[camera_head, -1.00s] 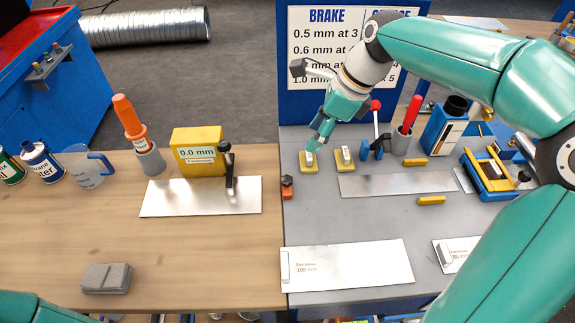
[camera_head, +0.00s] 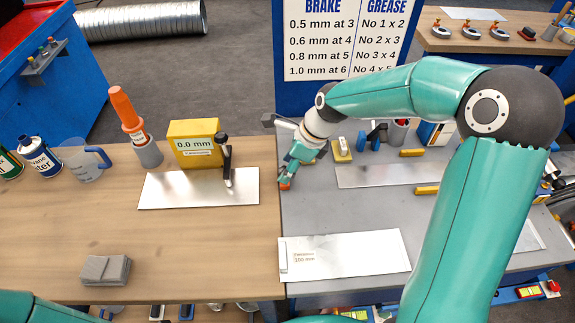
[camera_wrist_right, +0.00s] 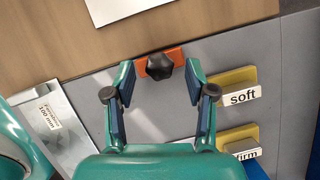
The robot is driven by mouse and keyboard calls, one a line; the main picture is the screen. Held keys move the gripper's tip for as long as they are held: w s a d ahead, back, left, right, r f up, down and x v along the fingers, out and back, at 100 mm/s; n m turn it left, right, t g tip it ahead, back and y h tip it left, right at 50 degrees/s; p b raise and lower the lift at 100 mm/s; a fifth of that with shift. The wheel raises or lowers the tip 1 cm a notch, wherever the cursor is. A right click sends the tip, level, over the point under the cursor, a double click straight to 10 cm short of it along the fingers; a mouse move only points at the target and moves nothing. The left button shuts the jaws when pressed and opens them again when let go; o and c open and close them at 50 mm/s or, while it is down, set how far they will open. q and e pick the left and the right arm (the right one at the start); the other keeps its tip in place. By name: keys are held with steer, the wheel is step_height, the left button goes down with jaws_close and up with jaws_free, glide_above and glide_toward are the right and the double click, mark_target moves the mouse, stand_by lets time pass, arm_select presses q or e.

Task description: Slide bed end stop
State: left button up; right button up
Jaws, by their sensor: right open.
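The end stop looks to be the small orange block (camera_head: 285,184) at the left edge of the grey bed (camera_head: 330,215). In the right wrist view the orange block (camera_wrist_right: 177,54) carries a black star knob (camera_wrist_right: 159,67). My right gripper (camera_head: 288,176) is right over it and partly hides it in the head view. My left gripper is out of view; only part of that arm shows at lower left.
Yellow blocks marked "soft" (camera_wrist_right: 238,85) and "firm" (camera_wrist_right: 240,140) stand on the bed close to my right gripper. A white-labelled sheet (camera_head: 350,258) lies at the bed's near side. A yellow gauge (camera_head: 193,140) and metal sheet (camera_head: 190,190) stand left on the wood.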

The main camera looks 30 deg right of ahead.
steer(key=shift+a+f, duration=0.1)
steer(key=shift+f, duration=0.1)
jaws_close()
stand_by(0.4)
